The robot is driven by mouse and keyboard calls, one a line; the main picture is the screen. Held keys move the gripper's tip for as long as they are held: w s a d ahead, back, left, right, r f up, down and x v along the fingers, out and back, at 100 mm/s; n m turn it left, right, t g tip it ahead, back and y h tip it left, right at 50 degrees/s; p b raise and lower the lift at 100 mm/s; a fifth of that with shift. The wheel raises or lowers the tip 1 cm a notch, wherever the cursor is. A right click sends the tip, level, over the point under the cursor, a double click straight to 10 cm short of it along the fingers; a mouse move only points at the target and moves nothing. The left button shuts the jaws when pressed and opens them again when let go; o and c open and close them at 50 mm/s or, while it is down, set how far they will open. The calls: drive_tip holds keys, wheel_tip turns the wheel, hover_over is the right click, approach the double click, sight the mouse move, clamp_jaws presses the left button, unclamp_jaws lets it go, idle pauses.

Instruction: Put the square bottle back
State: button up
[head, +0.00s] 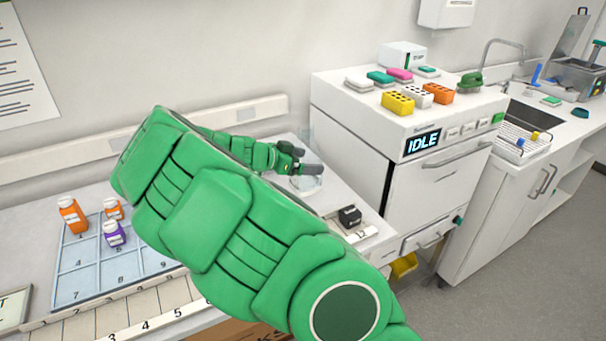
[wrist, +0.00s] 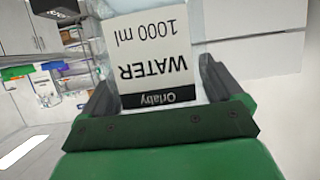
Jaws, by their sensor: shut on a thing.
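The square bottle is clear, with a white label reading "WATER 1000 ml" and "Orlaby"; the label (wrist: 155,60) fills the middle of the wrist view, upside down. My gripper (head: 305,166) is shut on the bottle, with a finger on each side of it. In the head view the clear bottle (head: 308,184) shows faintly at the gripper, over the far part of the bench beside the white machine. My gripper hides part of it there. I cannot tell whether its base touches the bench.
A blue numbered grid tray (head: 75,278) holds orange bottles (head: 72,214) and a purple bottle (head: 114,234). A numbered strip (head: 160,306) runs along the bench front; a small black object (head: 350,216) stands near number 12. The white machine (head: 375,130), reading "IDLE", stands close at right.

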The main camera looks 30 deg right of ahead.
drive_tip(key=shift+w+d+f, duration=0.25)
drive_tip(key=shift+w+f, duration=0.45)
drive_tip(key=shift+f, duration=0.2)
drive_tip(key=shift+w+d+f, duration=0.25)
drive_tip(key=shift+w+f, duration=0.45)
drive_tip(key=shift+f, duration=1.75)
drive_tip(key=shift+f, duration=0.1)
drive_tip(key=o, duration=1)
drive_tip(key=shift+a+r, duration=0.25)
drive_tip(key=shift+a, duration=0.1)
drive_tip(key=v, duration=1.1)
drive_tip(key=shift+a, duration=0.2)
